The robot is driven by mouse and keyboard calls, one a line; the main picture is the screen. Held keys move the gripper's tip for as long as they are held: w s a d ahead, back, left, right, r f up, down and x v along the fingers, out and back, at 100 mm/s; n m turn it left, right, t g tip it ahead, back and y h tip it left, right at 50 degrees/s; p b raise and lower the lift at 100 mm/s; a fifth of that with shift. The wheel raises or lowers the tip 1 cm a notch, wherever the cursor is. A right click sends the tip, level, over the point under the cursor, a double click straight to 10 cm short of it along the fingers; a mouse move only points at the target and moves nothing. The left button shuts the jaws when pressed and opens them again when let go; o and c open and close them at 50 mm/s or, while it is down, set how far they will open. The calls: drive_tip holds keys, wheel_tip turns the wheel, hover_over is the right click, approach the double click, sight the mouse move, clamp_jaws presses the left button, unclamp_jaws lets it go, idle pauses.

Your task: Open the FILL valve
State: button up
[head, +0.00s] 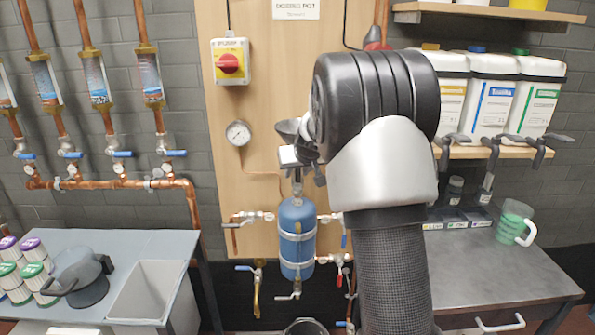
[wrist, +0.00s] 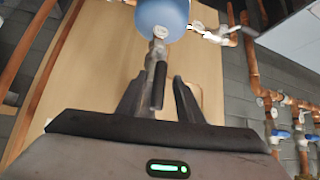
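The blue dosing pot (head: 297,236) is strapped upright on the wooden board; its end also shows at the top of the wrist view (wrist: 163,14). A metal valve stem (head: 297,186) with a dark lever (wrist: 158,86) joins that end. A tag (wrist: 160,32) hangs there, but I cannot read it, so I cannot confirm this valve is FILL. My gripper (wrist: 159,80) is open, its two dark fingers on either side of the lever, with a clear gap at the right finger. Contact at the left finger is unclear. In the head view my arm hides most of the gripper.
Side valves (head: 253,217) branch from the pot, with a brass drain (head: 257,290) below. A pressure gauge (head: 238,133) and red switch (head: 229,63) are at upper left. White jugs (head: 491,95) stand on the right shelf. A grey sink bench (head: 155,290) is at left.

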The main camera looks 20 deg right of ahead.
drive_tip(key=v, duration=1.7)
drive_tip(key=shift+r+p, duration=0.15)
drive_tip(key=shift+p, duration=0.3)
drive_tip(key=shift+s, duration=0.15)
